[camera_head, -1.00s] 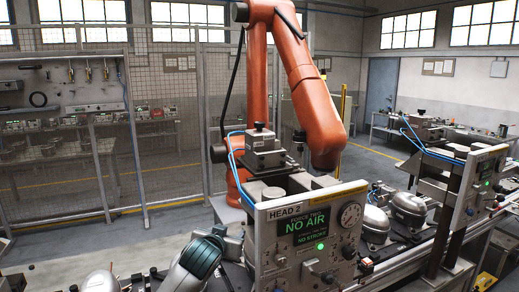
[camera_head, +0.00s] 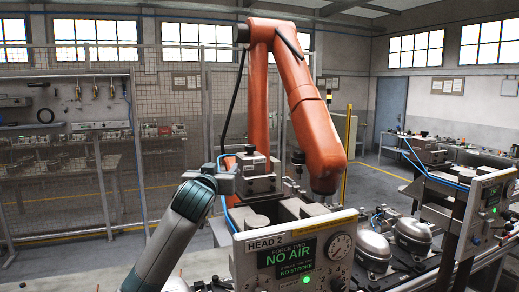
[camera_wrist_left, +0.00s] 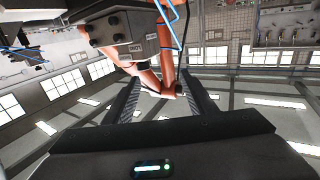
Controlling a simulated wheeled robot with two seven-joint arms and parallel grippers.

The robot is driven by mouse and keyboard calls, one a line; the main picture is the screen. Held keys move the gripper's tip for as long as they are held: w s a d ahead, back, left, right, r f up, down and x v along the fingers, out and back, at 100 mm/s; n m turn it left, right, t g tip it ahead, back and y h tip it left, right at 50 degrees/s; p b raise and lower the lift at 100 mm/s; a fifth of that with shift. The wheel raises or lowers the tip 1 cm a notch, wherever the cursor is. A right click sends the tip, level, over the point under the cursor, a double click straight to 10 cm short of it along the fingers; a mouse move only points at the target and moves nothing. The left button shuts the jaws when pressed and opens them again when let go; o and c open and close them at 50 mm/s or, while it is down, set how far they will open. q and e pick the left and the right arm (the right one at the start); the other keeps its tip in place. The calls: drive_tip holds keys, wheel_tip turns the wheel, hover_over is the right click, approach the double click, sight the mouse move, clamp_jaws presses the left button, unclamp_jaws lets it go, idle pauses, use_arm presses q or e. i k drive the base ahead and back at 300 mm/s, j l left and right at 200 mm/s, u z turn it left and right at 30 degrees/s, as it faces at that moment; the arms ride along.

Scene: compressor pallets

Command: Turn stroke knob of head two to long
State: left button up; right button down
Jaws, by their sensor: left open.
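The head two panel (camera_head: 290,240) stands at the lower middle of the head view. It is marked HEAD 2, and its screen (camera_head: 288,258) reads NO AIR and NO STROKE, with a green light below. A round gauge (camera_head: 340,247) is at its right. The panel's lower part is cut off, so I cannot make out the stroke knob. My left gripper (camera_head: 227,167) is raised left of and above the panel, near the grey block (camera_head: 257,172) behind it. The wrist view shows its two fingers (camera_wrist_left: 160,76) apart and empty. My right gripper is not in view.
An orange robot arm (camera_head: 315,125) rises behind the panel. Silver compressors (camera_head: 412,236) stand to the right, before a second panel (camera_head: 489,212). Blue hoses hang near the grey block. A mesh fence (camera_head: 180,100) is at the back left.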

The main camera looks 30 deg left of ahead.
sight(250, 148)
drive_tip(key=i+l, duration=0.15)
drive_tip(key=i+j, duration=0.55)
drive_tip(key=i, duration=0.15)
drive_tip(key=z, duration=0.05)
